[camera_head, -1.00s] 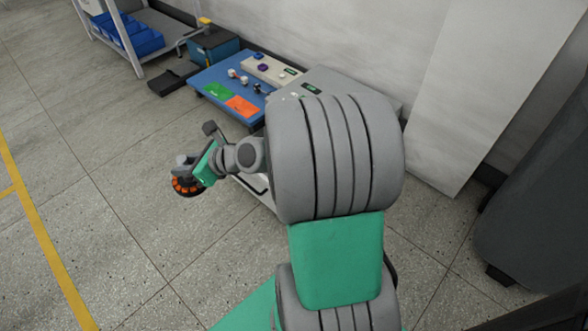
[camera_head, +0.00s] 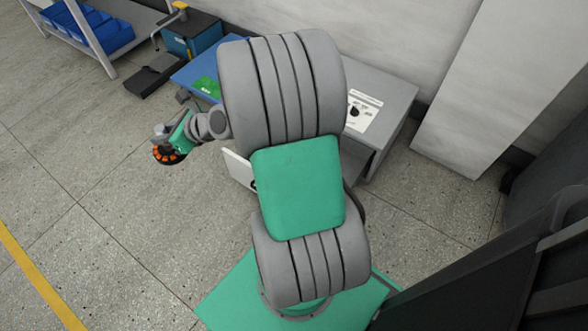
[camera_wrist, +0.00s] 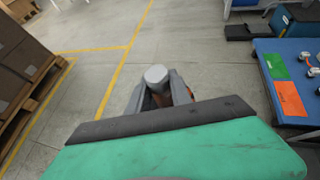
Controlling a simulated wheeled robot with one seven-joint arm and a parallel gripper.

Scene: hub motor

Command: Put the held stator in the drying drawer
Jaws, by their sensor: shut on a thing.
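The stator (camera_head: 170,154), a dark ring with orange windings, hangs from my gripper (camera_head: 163,140) above the open floor, left of the blue bench. In the wrist view my gripper's grey fingers (camera_wrist: 158,98) are closed on it. Only slivers of orange show there, beside a grey round part between the fingers. The grey drying cabinet (camera_head: 393,100), with a white control panel on top, stands behind my arm. A pale front panel (camera_head: 239,169), apparently the pulled-out drawer, shows low beside my arm. My arm hides the drawer's inside.
The blue bench (camera_wrist: 262,58) carries a green card, an orange card and small parts. A teal box (camera_head: 193,36) and a rack with blue bins (camera_head: 100,35) stand at the back left. Stacked cartons (camera_wrist: 22,62) sit on a pallet at the left. The floor between is clear.

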